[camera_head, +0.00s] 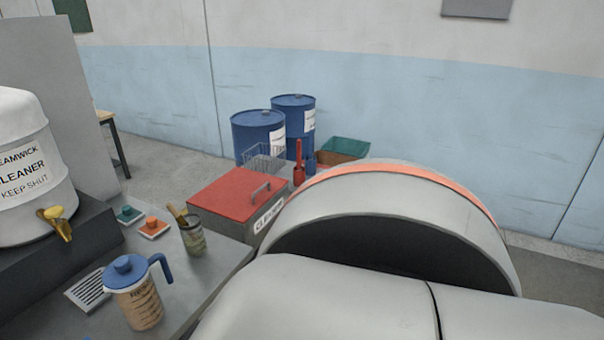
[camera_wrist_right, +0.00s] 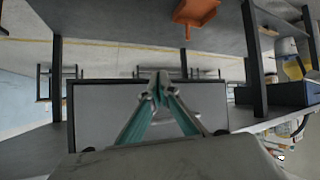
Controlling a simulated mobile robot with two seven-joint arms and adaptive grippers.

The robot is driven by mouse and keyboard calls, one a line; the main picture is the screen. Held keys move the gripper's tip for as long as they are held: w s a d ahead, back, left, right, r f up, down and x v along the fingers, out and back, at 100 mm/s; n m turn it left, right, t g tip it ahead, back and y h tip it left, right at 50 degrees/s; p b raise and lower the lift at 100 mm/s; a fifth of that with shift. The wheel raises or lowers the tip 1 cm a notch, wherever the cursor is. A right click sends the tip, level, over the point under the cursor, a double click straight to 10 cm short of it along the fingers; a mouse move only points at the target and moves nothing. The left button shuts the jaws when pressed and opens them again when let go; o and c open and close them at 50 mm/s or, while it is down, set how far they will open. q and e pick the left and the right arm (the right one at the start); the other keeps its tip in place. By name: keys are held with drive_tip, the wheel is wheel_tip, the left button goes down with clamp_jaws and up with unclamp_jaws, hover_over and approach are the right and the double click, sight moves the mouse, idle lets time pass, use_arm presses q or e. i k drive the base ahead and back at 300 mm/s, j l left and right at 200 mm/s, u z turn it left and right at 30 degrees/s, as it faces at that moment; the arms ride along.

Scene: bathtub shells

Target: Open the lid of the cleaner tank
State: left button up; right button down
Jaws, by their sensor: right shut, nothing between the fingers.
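In the head view a box-shaped tank with a red lid (camera_head: 235,194) stands beyond the grey counter. A white container (camera_head: 30,150) at the left edge is marked "CLEANER" and "KEEP SHUT" and has a brass tap. My right gripper (camera_wrist_right: 159,82) shows in the right wrist view with its teal-sided fingers together, empty; no handle is between them. My left gripper is not in view.
A measuring jug (camera_head: 138,290) with a blue lid and a jar (camera_head: 193,236) with a brush stand on the counter (camera_head: 205,280). My arm fills the lower right.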

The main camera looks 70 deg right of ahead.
sight(236, 195)
drive_tip(key=z, duration=1.95)
drive_tip(key=i+l+u, duration=0.2)
drive_tip(key=l, duration=0.35)
drive_tip(key=i+l+u, duration=0.2)
drive_tip(key=l, duration=0.4)
drive_tip(key=l+u, duration=0.2)
drive_tip(key=l, duration=0.35)
